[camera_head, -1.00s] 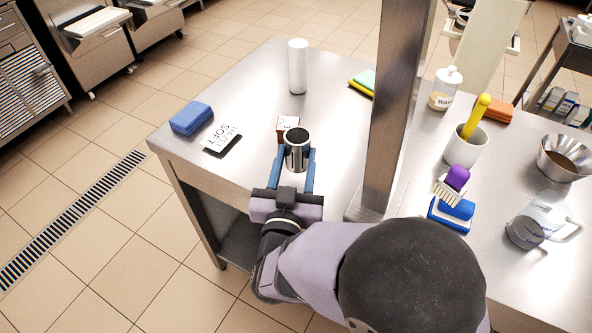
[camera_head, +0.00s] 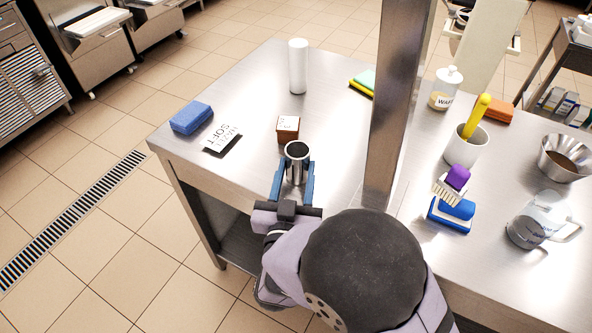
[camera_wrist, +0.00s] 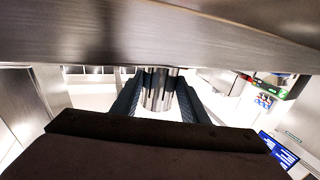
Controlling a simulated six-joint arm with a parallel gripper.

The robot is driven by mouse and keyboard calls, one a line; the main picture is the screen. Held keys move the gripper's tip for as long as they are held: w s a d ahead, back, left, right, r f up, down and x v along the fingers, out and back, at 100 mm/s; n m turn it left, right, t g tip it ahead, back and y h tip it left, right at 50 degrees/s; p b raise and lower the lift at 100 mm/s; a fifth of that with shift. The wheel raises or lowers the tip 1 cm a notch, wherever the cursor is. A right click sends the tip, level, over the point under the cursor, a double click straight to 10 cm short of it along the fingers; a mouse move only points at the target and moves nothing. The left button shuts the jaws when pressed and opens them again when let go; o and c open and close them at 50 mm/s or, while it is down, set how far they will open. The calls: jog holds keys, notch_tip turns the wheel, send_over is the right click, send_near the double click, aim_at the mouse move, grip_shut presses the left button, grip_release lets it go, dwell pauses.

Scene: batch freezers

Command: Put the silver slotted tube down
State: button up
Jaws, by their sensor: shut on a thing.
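The silver slotted tube (camera_head: 297,161) is upright between the blue fingers of my gripper (camera_head: 296,178), near the front left edge of the steel table (camera_head: 245,97). My gripper is shut on it. In the wrist view the tube (camera_wrist: 158,90) stands between the two dark fingers, with its slots showing. A broad steel surface (camera_wrist: 160,35) fills the top of that view. I cannot tell whether the tube's lower end touches the table.
A small brown box (camera_head: 288,128) stands just behind the tube. A black and white label card (camera_head: 223,139) and a blue sponge (camera_head: 191,118) lie to the left. A steel post (camera_head: 397,110) rises on the right. A white cylinder (camera_head: 298,66) stands farther back.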

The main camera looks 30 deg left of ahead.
jog(key=o, duration=1.2)
jog(key=shift+s+d+f, duration=0.1)
jog(key=shift+s, duration=0.4)
jog(key=shift+o, duration=0.6)
jog(key=shift+r+b+v, duration=0.2)
jog(key=shift+v, duration=0.85)
jog(key=shift+r+b+v, duration=0.15)
jog(key=shift+b+v, duration=0.1)
jog(key=shift+v, duration=0.8)
jog(key=shift+r+b+v, duration=0.2)
jog(key=shift+v, duration=0.85)
